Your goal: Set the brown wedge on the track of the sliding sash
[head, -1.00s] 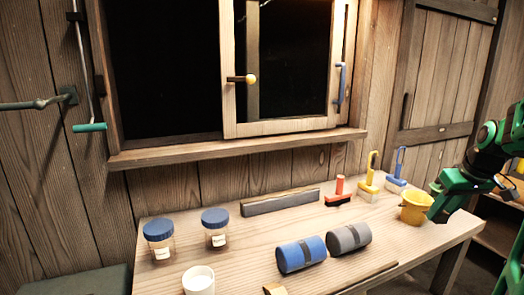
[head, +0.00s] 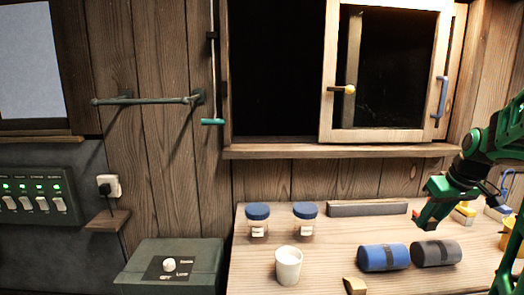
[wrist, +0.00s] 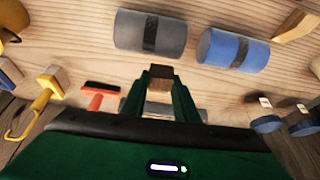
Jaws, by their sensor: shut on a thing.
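My gripper (head: 421,220) is over the back right of the bench. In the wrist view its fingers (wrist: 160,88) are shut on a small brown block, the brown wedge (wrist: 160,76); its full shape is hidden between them. In the head view I cannot make the wedge out. The sliding sash (head: 388,135) is a pale wooden frame with a yellow-tipped peg (head: 345,89) and a blue handle (head: 441,97). It covers the right part of the window; the left part is open and dark. The track along the sash's foot, above the sill (head: 290,151), is too small to make out. My gripper is below and right of the sash.
On the bench stand two blue-lidded jars (head: 257,228), a white cup (head: 288,265), blue (head: 383,257) and grey (head: 437,253) rolls, a long grey bar (head: 366,208) and a tan wooden piece (head: 354,286). A red brush (wrist: 100,95) is beside my gripper. A green box (head: 172,268) stands left.

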